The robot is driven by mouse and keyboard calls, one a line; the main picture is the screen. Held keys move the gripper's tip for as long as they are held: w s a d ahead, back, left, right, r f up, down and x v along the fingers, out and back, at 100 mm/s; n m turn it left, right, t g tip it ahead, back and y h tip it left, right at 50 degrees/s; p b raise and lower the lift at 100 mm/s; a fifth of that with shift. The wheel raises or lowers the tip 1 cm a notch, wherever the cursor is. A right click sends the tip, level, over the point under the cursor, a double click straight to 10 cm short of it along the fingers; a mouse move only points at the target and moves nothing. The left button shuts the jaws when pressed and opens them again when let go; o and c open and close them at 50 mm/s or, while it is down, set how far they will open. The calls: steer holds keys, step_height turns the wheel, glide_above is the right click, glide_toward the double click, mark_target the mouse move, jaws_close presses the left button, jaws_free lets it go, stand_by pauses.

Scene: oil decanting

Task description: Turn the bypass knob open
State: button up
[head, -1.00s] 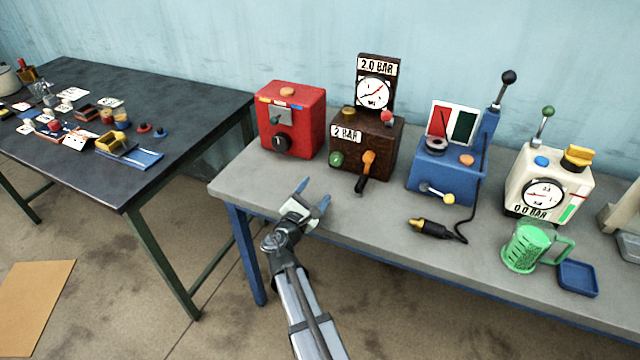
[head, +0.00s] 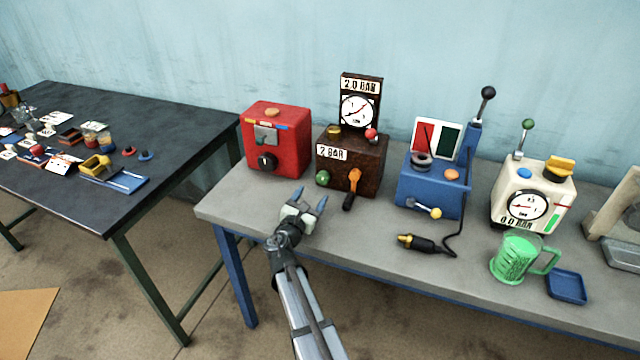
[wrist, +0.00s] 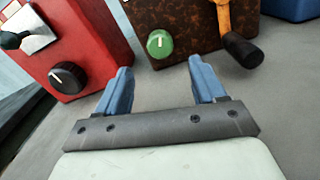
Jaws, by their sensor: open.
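A green round knob (head: 323,178) with a pale pointer line sits low on the front of a dark brown box (head: 352,158). The knob also shows in the wrist view (wrist: 159,43), its line near upright. No label on it marks it as the bypass. My gripper (head: 310,199) is open and empty, low over the bench in front of the brown box. In the wrist view the knob appears just beyond and between the two blue fingers (wrist: 160,72), apart from them. An orange lever with a black grip (wrist: 238,42) is right of the knob.
A red box (head: 277,140) with a black knob (wrist: 68,77) stands left of the brown box. A blue unit (head: 432,187), a white gauge unit (head: 530,198), a black plug (head: 422,243) and a green jug (head: 512,260) are to the right.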

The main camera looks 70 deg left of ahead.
mark_target(321, 181)
steer(key=x, duration=0.7)
steer(key=shift+w+a, duration=0.2)
steer(key=shift+w, duration=0.05)
